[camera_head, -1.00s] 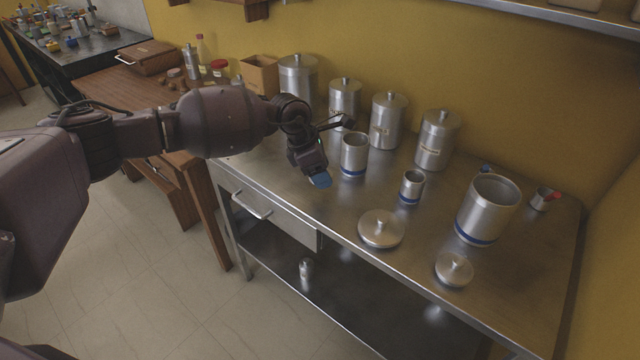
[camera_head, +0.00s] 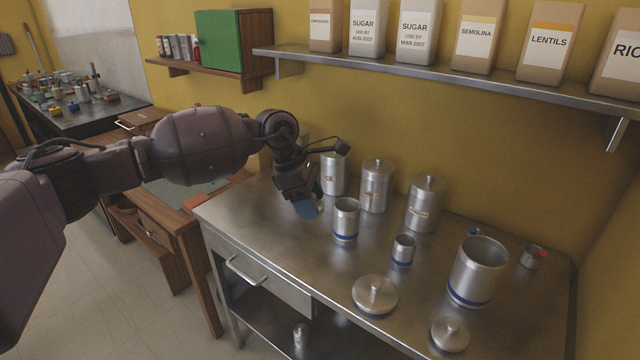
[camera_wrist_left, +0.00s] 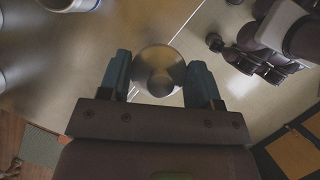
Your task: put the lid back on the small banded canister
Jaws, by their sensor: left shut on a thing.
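The small banded canister (camera_head: 403,249) stands upright and open on the steel table, with a blue band near its base. My left gripper (camera_head: 308,207) is left of the medium banded canister, apart from the small one. In the left wrist view, the gripper (camera_wrist_left: 160,80) is shut on a small round steel lid (camera_wrist_left: 150,58) with a knob, held between its blue fingers. The fingers mostly hide this lid in the head view.
The open medium canister (camera_head: 346,218) and open large canister (camera_head: 478,270) flank the small one. Two loose lids, a larger (camera_head: 375,296) and a smaller (camera_head: 450,334), lie near the front edge. Lidded canisters (camera_head: 425,205) stand behind, under a wall shelf (camera_head: 440,82). A small cup (camera_head: 532,257) is far right.

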